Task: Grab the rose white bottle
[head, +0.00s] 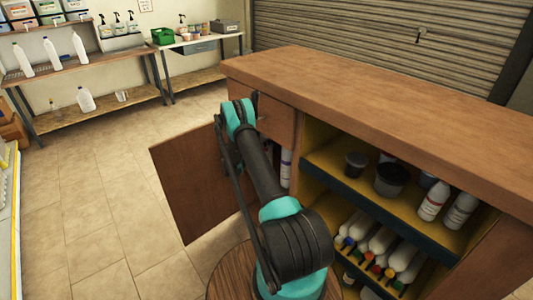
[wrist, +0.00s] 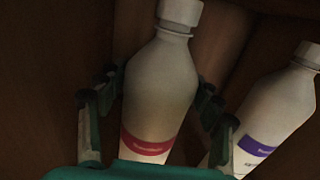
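The rose white bottle (wrist: 158,95) is a white bottle with a white cap and a rose-red label band low on its body. In the wrist view it stands between the two fingers of my gripper (wrist: 160,92), one on each side. The fingers are spread, with narrow dark gaps seeming to show beside the bottle, so I see no clear grip. In the head view my gripper and this bottle are hidden behind the arm and the cabinet.
A similar bottle with a purple label (wrist: 270,120) stands close on the right. The wooden cabinet (head: 400,110) has an open door (head: 190,185) at left. Its open shelves hold dark tubs (head: 390,180), red-marked bottles (head: 433,201) and several lying bottles. Floor (head: 95,220) at left is clear.

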